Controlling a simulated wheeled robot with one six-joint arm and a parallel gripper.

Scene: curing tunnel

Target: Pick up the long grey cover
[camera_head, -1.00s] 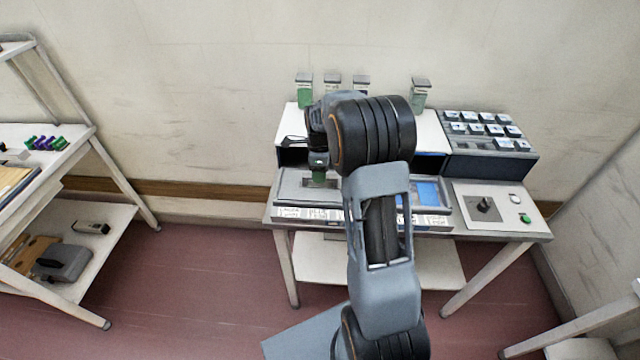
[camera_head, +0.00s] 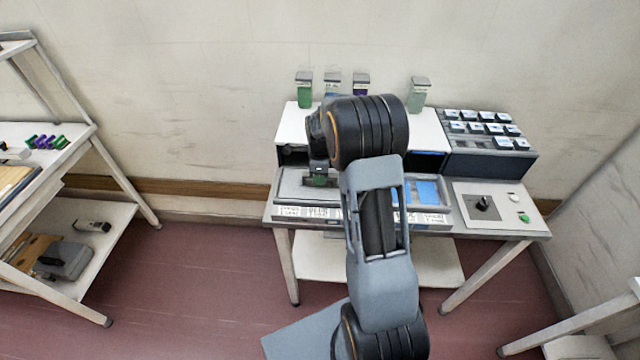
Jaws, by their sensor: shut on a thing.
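The long grey cover (camera_head: 293,186) appears as a flat grey piece at the left part of the low grey unit along the front of the workbench. My gripper (camera_head: 319,180) points down at it and is shut on it, with a small green patch showing at the fingertips. The contact itself is small and partly hidden. My arm crosses in front of the unit's middle, so the cover's right part is hidden. I cannot tell whether the cover is clear of its seat.
Blue pieces (camera_head: 427,191) show at the unit's right. A panel with a black knob (camera_head: 484,205) and a green button (camera_head: 524,218) lies farther right. Several jars stand on the white tunnel top (camera_head: 292,124). A rack of square pieces (camera_head: 487,144) stands right. A shelf (camera_head: 70,140) is at far left.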

